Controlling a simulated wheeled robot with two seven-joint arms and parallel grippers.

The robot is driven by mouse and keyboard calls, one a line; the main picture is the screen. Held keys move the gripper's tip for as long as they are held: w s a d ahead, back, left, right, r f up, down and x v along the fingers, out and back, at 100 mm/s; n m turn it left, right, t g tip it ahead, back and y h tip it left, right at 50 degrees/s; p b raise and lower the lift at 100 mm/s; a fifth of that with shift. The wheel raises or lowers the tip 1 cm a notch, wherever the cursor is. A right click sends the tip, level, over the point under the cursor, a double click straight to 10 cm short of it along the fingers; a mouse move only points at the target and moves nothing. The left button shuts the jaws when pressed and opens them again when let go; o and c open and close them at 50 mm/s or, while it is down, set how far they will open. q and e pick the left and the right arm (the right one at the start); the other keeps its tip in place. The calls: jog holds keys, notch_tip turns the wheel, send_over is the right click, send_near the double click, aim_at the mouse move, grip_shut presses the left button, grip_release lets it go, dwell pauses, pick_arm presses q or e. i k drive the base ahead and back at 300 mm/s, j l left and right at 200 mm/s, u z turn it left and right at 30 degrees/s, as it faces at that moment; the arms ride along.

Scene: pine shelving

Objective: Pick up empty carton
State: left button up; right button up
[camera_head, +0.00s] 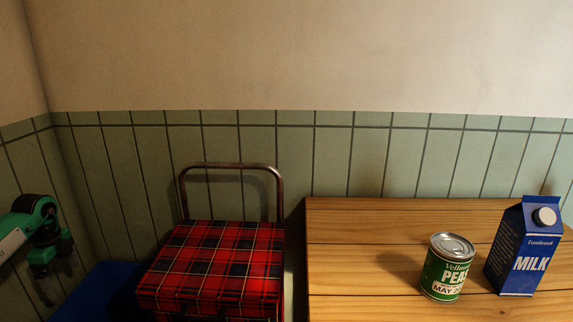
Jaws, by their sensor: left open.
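A blue milk carton (517,252) with a white cap stands upright on the wooden surface at the right. Whether it is empty cannot be seen. My left gripper (56,283) is at the far left edge, pointing down, open and with nothing seen between its fingers. It is far from the carton, with the tartan box and part of the wooden surface between them. My right gripper is not in view.
A green can of peas (446,266) stands just left of the carton. The pine surface (350,245) is bare to the can's left. A red tartan box (215,265) sits before a metal tube handle (232,166). A tiled wall (335,150) closes the back.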

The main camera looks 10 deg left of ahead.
aim_at(528, 235)
jog(key=k, duration=1)
